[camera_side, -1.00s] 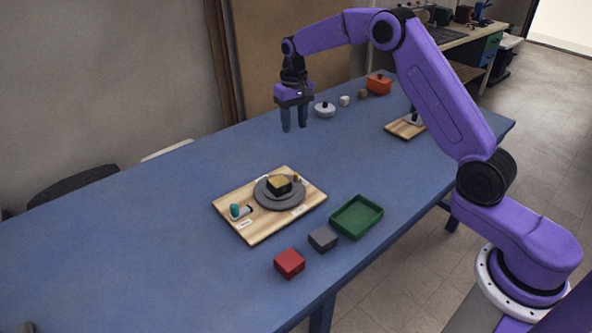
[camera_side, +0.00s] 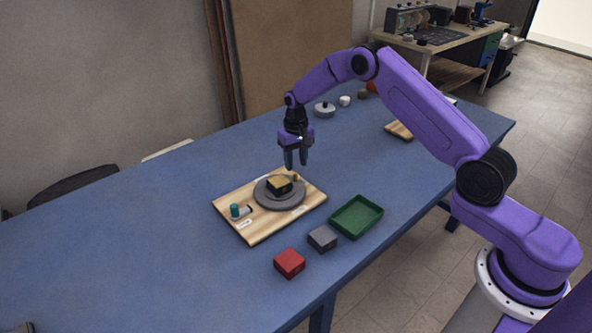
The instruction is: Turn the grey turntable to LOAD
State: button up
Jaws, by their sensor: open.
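The grey turntable (camera_side: 293,203) is a round disc on a light wooden board (camera_side: 255,233) in the middle of the blue table. A dark block with a yellowish top (camera_side: 278,184) sits on the disc. A small yellow-brown peg (camera_side: 295,177) stands at the disc's far right edge. White labels lie on the board, too small to read. A teal-capped piece (camera_side: 235,210) is at the board's left. My gripper (camera_side: 296,160) is open and empty, pointing down just above and behind the disc's far right edge, near the peg.
A green tray (camera_side: 357,232), a grey block (camera_side: 322,238) and a red block (camera_side: 289,263) lie in front and right of the board. A white lidded pot (camera_side: 325,109) and a white cup (camera_side: 345,100) stand at the back. The table's left side is clear.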

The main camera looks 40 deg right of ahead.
aim_at(296, 173)
jog(key=shift+f, duration=2)
grip_shut()
